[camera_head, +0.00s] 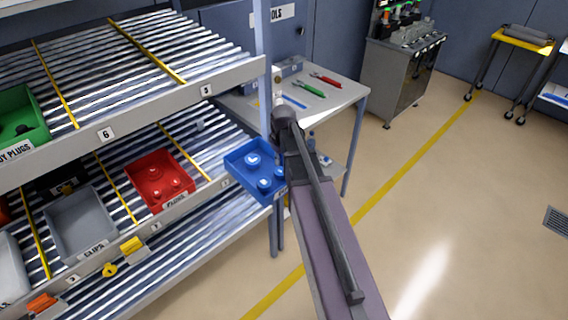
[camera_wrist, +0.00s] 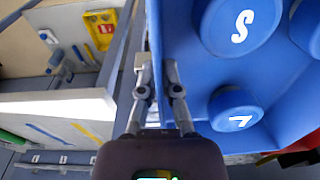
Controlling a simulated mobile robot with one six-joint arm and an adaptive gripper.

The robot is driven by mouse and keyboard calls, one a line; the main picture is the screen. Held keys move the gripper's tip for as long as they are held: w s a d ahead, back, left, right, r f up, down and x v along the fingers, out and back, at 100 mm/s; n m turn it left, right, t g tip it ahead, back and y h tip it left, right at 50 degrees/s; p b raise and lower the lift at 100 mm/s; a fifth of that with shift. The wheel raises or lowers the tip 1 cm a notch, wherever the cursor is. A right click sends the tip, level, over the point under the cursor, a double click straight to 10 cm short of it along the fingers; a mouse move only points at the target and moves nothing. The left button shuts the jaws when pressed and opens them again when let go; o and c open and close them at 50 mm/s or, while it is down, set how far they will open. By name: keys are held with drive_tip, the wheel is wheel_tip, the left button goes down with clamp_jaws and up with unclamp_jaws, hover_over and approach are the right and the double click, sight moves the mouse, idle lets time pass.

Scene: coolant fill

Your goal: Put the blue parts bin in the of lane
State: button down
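The blue parts bin (camera_head: 238,178) holds several round blue parts and is off the shelf lanes, in front of the rack's right end post in the head view. It fills the right of the wrist view (camera_wrist: 187,45). My gripper (camera_wrist: 158,70) has one finger on each side of the bin's near wall and looks shut on it. In the head view my arm hides the fingers. The flow rack has roller lanes split by yellow dividers; its upper front rail (camera_head: 150,113) carries labels 6 and 5.
On the lower level sit a red bin (camera_head: 141,169) and a grey bin marked CLIPS (camera_head: 110,233); a green bin (camera_head: 38,133) is on the upper level. A bench (camera_head: 338,97) with tools stands behind my arm.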

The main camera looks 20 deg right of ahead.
drive_tip(key=r+p, duration=0.1)
hover_over(240, 140)
drive_tip(key=shift+d, duration=0.1)
drive_tip(key=shift+f+b, duration=1.3)
idle(0.8)
drive_tip(key=c, duration=0.7)
unclamp_jaws()
drive_tip(key=shift+s+r, duration=0.1)
drive_tip(key=shift+s, duration=0.05)
